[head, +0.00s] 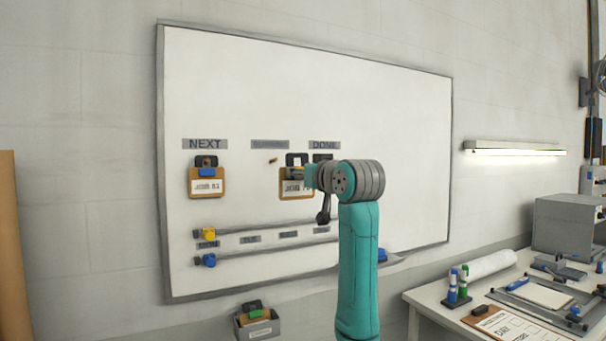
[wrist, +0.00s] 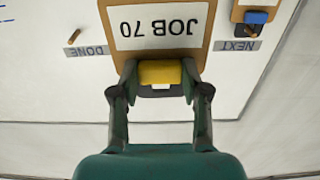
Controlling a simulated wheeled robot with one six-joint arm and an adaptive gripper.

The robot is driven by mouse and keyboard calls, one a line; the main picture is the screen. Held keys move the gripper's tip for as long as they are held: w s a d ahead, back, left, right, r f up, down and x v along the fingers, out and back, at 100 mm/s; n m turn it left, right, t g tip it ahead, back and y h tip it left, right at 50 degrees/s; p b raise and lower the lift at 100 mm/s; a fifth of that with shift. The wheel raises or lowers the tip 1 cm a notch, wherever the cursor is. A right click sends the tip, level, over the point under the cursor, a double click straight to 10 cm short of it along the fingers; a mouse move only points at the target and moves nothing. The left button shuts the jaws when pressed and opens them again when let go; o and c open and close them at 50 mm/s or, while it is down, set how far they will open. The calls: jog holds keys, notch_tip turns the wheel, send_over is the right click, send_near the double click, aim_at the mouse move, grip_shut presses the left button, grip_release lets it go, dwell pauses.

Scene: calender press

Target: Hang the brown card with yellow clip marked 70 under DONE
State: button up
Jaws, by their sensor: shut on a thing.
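The brown card (wrist: 157,30) marked JOB 70 has a yellow clip (wrist: 160,72) and appears upside down in the wrist view. My gripper (wrist: 160,78) is shut on this clip, one finger on each side. In the head view the card (head: 296,188) is upright in front of the whiteboard, between the middle label and DONE. My gripper (head: 303,175) partly covers it there. The DONE label (head: 324,145) is at the upper right of the card. In the wrist view a bare peg (wrist: 76,35) shows beside the DONE label (wrist: 86,51).
A brown card with a blue clip (head: 207,181) hangs under NEXT (head: 205,144). A bare peg (head: 272,160) is under the middle label (head: 270,144). A grey bin (head: 257,326) is below the whiteboard (head: 300,80).

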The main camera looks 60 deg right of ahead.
jog(key=shift+r, duration=0.35)
dwell(0.4)
jog(key=shift+s, duration=0.15)
jog(key=shift+r+v, duration=0.2)
jog(key=shift+v, duration=0.85)
jog(key=shift+r+v, duration=0.2)
jog(key=shift+v, duration=0.9)
jog(key=v, duration=0.6)
dwell(0.7)
